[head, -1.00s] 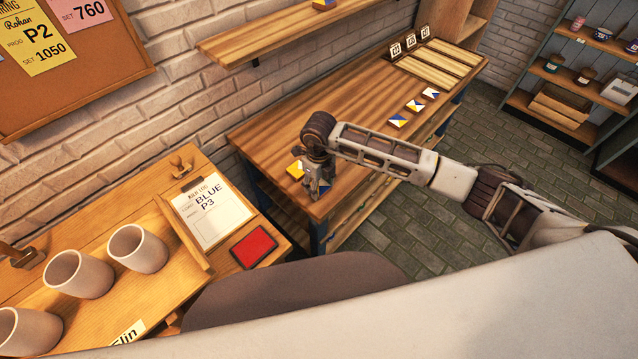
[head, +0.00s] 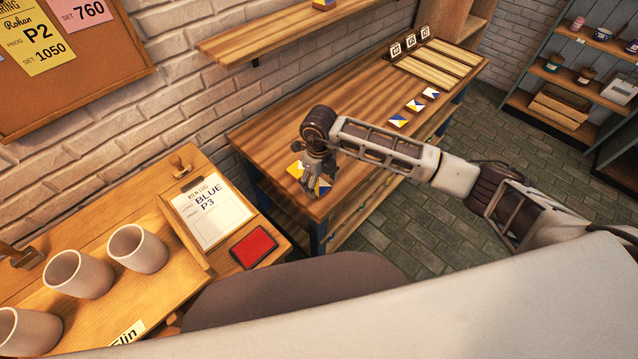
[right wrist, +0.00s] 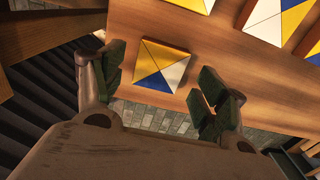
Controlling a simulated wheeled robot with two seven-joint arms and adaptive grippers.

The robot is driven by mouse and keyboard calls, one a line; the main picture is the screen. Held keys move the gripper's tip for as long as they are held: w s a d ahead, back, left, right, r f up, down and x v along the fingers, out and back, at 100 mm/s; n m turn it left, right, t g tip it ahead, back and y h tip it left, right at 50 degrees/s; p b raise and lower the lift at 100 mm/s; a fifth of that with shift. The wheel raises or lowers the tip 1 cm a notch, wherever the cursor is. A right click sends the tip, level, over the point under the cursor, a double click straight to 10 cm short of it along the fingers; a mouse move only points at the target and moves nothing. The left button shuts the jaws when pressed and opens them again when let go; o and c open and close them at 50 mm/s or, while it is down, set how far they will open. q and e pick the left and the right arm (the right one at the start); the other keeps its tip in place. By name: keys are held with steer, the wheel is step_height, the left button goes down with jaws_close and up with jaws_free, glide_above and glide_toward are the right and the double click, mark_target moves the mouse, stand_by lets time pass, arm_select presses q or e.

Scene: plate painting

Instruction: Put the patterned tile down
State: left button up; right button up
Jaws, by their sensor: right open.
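The patterned tile (right wrist: 160,66), split into yellow, blue and white triangles, lies on the wooden table close to its edge in the right wrist view. My right gripper (right wrist: 160,84) is open, with one finger on each side of the tile and visible gaps between. In the head view the right gripper (head: 313,184) is low over the table's near left corner. My left gripper is not in view.
Several more tiles lie along the wooden table (head: 350,110), including a yellow and blue one (head: 398,120). A slatted rack (head: 437,64) stands at its far end. A side desk holds grey cups (head: 137,248), a clipboard (head: 212,213) and a red pad (head: 254,247). The table's middle is clear.

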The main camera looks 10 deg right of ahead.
mark_target(319, 186)
step_height(319, 186, up, 10)
steer(key=b, duration=0.1)
steer(key=shift+r, duration=0.15)
